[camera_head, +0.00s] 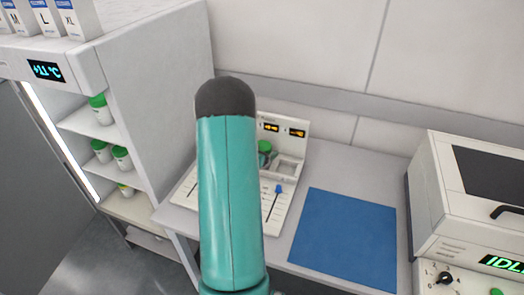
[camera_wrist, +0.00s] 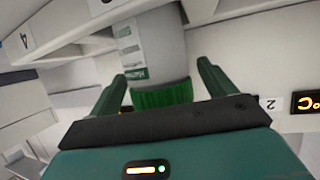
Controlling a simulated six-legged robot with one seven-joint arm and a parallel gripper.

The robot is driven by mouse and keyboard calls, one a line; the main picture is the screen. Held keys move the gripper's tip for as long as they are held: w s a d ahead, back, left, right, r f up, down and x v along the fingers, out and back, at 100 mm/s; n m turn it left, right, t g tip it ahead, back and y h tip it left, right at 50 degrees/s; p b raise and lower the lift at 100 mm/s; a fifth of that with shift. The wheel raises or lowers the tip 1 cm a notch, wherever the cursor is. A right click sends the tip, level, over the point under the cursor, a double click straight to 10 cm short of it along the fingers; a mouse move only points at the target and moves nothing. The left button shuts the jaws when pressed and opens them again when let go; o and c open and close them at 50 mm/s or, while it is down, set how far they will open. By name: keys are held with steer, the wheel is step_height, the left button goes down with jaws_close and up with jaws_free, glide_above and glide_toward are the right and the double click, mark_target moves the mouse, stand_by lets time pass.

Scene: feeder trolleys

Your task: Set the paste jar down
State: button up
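In the wrist view the paste jar (camera_wrist: 160,95) has a ribbed green lid and a pale body with a printed label. My gripper (camera_wrist: 162,68) has its two dark green fingers on either side of the jar. A gap shows between the right finger and the jar; the left finger is very close to it. In the head view a green lid (camera_head: 265,146) shows at the back of the white station (camera_head: 290,146) with orange displays. My arm hides much of the station and my gripper there.
A blue mat (camera_head: 345,238) lies clear on the grey bench. A white machine (camera_head: 470,195) reading IDLE stands at the right. An open cooler (camera_head: 160,100) on the left holds several green-lidded jars (camera_head: 122,158). Boxes (camera_head: 45,15) stand on top of it.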

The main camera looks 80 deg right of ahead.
steer(key=shift+r, duration=0.25)
steer(key=v, duration=1.2)
